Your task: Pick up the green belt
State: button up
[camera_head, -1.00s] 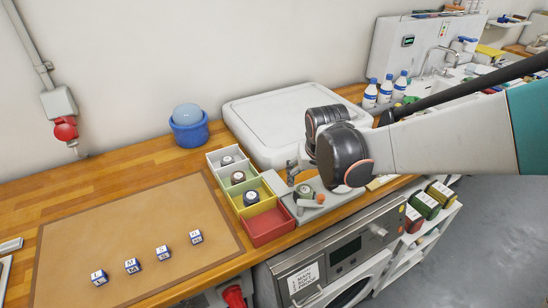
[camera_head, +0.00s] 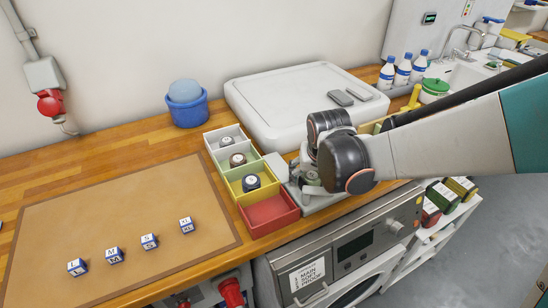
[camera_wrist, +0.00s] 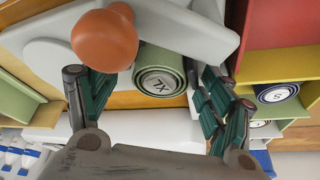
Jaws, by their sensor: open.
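The green belt (camera_wrist: 160,72) is a tight roll with a white label reading XL on its end. In the wrist view it lies between the two dark green fingers of my gripper (camera_wrist: 156,90), with gaps visible on both sides. My gripper is open and empty. In the head view my gripper (camera_head: 306,182) is low over the grey device beside the coloured bins, and it hides most of the belt there.
A grey device with an orange knob (camera_wrist: 105,40) is close to the left finger. The bins stand just left of my gripper; the red bin (camera_head: 268,213) is empty and the yellow bin (camera_head: 237,187) holds a rolled belt (camera_head: 251,183).

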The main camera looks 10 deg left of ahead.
jog(key=c, duration=1.2)
jog(key=shift+r, duration=0.1)
